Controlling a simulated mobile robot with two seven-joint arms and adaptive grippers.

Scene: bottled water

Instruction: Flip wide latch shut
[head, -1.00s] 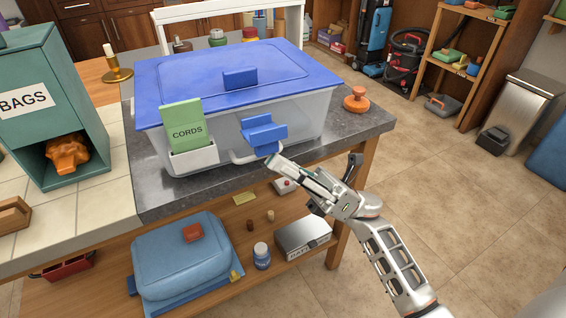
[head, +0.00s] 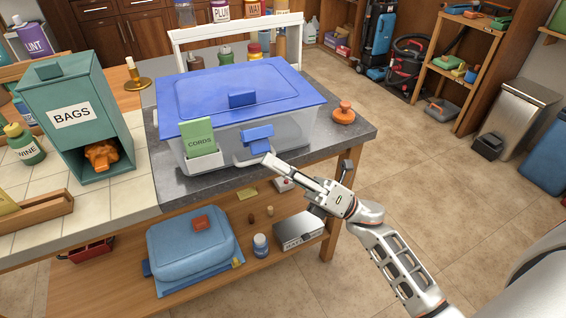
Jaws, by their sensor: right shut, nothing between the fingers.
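A clear storage bin (head: 295,132) with a blue lid (head: 215,88) stands on the dark countertop. A wide blue latch (head: 257,134) sits on the bin's front wall, below the lid's rim. It shows as an upper blue plate and a lower blue part, above a pale ledge or handle. Whether the latch is fastened cannot be told. My right gripper (head: 268,160) is shut and empty, its tip at the latch's lower right edge. Whether it touches the latch is unclear. My left gripper is out of view.
A green CORDS card (head: 201,138) stands in a white holder on the bin's front, left of the latch. An orange knobbed object (head: 344,112) sits right of the bin. A teal BAGS dispenser (head: 75,115) stands left. A lower shelf holds a blue folded bundle (head: 192,250).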

